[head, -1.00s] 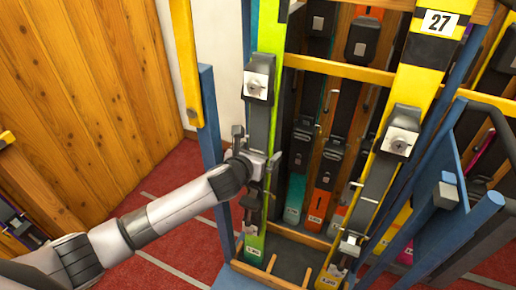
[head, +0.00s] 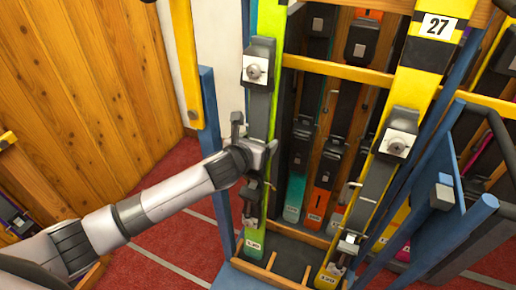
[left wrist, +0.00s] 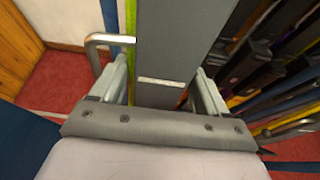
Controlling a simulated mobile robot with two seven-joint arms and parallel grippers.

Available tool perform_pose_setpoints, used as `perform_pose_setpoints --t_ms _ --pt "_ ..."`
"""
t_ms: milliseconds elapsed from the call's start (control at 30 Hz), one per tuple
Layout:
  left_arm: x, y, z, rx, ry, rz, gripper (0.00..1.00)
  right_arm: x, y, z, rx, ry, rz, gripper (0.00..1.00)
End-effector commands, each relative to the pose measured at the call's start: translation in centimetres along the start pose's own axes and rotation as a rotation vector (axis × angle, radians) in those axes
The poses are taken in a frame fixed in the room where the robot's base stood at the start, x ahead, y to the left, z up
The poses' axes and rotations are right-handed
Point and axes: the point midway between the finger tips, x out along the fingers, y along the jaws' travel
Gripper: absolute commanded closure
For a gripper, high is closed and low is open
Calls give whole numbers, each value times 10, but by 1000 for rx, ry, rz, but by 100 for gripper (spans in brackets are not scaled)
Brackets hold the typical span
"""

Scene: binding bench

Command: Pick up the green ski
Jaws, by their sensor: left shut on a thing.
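The green ski (head: 269,30) stands upright at the left front of the rack, with a dark grey binding plate on its face. Its lower end, with a small white label, is just above the rack's base in the head view. My left gripper (head: 259,150) is shut on the ski at the grey plate, between the upper and lower binding parts. In the left wrist view, the gripper's fingers (left wrist: 161,78) sit on both sides of the ski's grey plate (left wrist: 167,45), and a strip of green shows at its left. My right gripper is not in view.
A yellow ski numbered 27 (head: 420,60) stands to the right. A yellow bar (head: 338,69) crosses behind the green ski, with several more skis behind it. A blue post (head: 210,120) stands close on the left. Red floor (head: 165,195) is open left of the rack.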

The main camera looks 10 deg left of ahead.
Motion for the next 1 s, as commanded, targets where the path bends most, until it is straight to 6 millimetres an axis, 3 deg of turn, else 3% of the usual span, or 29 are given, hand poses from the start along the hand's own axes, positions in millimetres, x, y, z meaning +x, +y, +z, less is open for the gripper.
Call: perform_pose_setpoints --t_ms 33,500,733,1000 --pt "-7 -1 25 2 -20 -5 100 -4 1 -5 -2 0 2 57" --pt "-49 0 124 2 -19 -3 100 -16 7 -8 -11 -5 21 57" --pt "-60 -1 148 2 -16 -3 100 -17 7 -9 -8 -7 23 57" --pt "-63 -1 154 1 -14 -3 100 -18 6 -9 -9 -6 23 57"
